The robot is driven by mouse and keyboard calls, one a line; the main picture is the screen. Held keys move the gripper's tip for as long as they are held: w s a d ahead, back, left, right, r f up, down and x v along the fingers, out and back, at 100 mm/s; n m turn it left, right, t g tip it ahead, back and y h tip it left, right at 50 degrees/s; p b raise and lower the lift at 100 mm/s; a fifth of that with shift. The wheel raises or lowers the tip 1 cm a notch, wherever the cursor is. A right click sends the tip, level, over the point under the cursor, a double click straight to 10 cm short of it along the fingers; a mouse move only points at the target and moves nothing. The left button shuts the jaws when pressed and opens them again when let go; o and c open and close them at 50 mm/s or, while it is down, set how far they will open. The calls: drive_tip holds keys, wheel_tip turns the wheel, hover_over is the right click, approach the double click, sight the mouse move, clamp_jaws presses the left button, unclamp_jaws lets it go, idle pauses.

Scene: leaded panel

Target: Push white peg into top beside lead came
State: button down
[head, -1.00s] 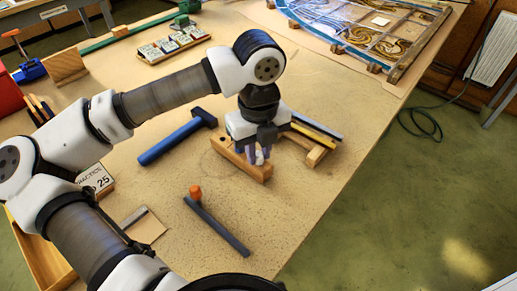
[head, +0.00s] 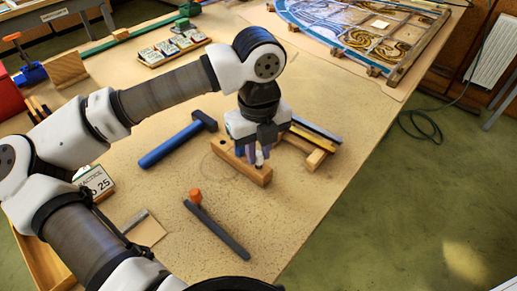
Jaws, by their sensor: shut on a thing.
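My gripper (head: 257,157) points down over the front end of a wooden block (head: 227,154) near the middle of the bench. It is shut on a small white peg (head: 260,159), which shows at the fingertips. The fingers hide part of the peg, and I cannot tell whether its lower end touches the block. The block has a dark round hole near its far left end. A grey strip (head: 320,131), possibly the lead came, lies with a yellow strip on a wooden support (head: 317,158) just right of the gripper.
A blue-handled hammer (head: 172,146) lies to the left. A dark bar with an orange end (head: 217,229) lies in front. The leaded panel (head: 365,30) is at the back right. The bench's right edge runs close beyond the support.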

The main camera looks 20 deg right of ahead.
drive_tip(key=shift+r, duration=0.25)
idle(0.3)
drive_tip(key=shift+r+p, duration=0.5)
drive_tip(key=shift+r, duration=1.05)
